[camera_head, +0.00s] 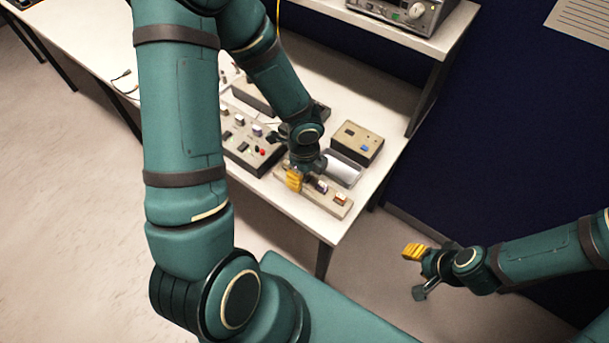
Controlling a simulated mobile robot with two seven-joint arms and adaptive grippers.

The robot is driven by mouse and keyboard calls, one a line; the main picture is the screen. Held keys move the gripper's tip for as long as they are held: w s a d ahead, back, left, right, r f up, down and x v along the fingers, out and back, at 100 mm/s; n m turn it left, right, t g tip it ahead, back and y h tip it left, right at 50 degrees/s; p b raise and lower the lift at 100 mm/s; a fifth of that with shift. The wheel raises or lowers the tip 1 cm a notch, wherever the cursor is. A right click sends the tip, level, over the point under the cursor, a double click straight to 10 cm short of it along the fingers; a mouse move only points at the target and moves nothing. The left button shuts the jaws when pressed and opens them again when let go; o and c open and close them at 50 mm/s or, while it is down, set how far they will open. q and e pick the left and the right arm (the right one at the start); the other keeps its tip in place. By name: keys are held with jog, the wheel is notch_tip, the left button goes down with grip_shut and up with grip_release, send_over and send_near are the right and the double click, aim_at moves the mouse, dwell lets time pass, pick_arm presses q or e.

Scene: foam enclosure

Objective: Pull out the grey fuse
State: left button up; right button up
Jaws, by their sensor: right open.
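A beige fuse strip (327,205) lies along the table's front right edge. A dark and white fuse (321,187) and a white and reddish-brown fuse (341,198) stand on it. I cannot pick out a grey fuse; my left gripper covers the strip's left part. My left gripper (296,178) is low over that end, with a yellow fingertip showing. Whether it is open, or touches or holds a fuse, is hidden. My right gripper (419,272) is open and empty, off the table to the right, with its fingers spread.
A control panel with switches (238,140) lies to the left. A shelf (420,38) carries an instrument (400,10). Floor is clear below the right gripper.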

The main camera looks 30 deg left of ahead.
dwell(0.6)
pick_arm(q)
grip_shut()
jog(key=shift+r, duration=0.15)
jog(key=shift+r+p, duration=2.7)
jog(key=shift+r, duration=0.15)
